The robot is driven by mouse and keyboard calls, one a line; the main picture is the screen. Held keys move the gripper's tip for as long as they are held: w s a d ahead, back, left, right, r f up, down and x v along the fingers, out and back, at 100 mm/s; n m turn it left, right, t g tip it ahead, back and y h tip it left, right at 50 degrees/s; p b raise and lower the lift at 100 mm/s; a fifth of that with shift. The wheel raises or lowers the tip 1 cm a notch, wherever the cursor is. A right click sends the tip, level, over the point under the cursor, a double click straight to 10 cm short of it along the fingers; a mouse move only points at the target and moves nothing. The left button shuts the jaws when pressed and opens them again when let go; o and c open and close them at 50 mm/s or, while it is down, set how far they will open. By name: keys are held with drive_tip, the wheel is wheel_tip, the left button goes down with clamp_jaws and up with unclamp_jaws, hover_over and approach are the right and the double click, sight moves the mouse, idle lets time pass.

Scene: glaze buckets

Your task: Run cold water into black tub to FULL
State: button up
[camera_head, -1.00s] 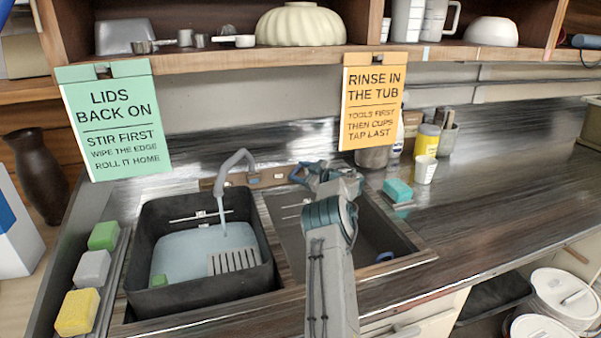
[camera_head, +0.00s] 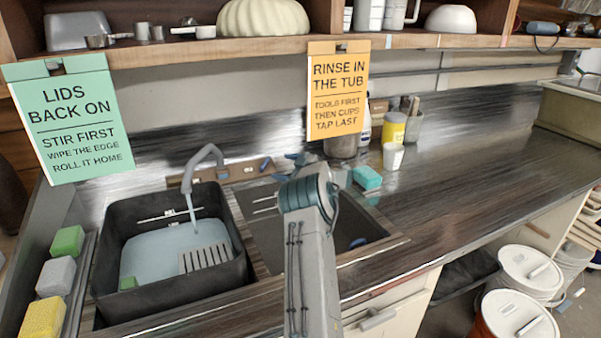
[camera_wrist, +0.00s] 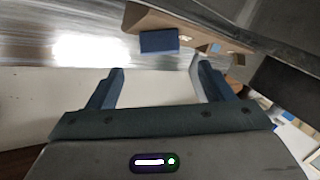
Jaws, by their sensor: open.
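The black tub (camera_head: 118,290) stands in the left basin, with pale blue water (camera_head: 150,247) inside. The water surface lies clearly below the rim. A grey tap spout (camera_head: 205,155) arches over the tub, and a stream runs from it into the water. A wooden tap panel (camera_wrist: 190,28) behind the basins carries a blue handle (camera_wrist: 160,42), with a smaller fitting to its right. My gripper (camera_wrist: 158,85) is open and empty, with this handle beyond and between its fingers. In the head view my gripper (camera_head: 292,168) is over the right basin, partly hidden by my wrist.
Several sponges line the left edge. The counter farther right is clear.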

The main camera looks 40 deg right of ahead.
drive_tip(key=f+v, duration=0.1)
drive_tip(key=v, duration=0.6)
drive_tip(key=shift+r+b, duration=0.35)
drive_tip(key=shift+r, duration=0.15)
idle(6.8)
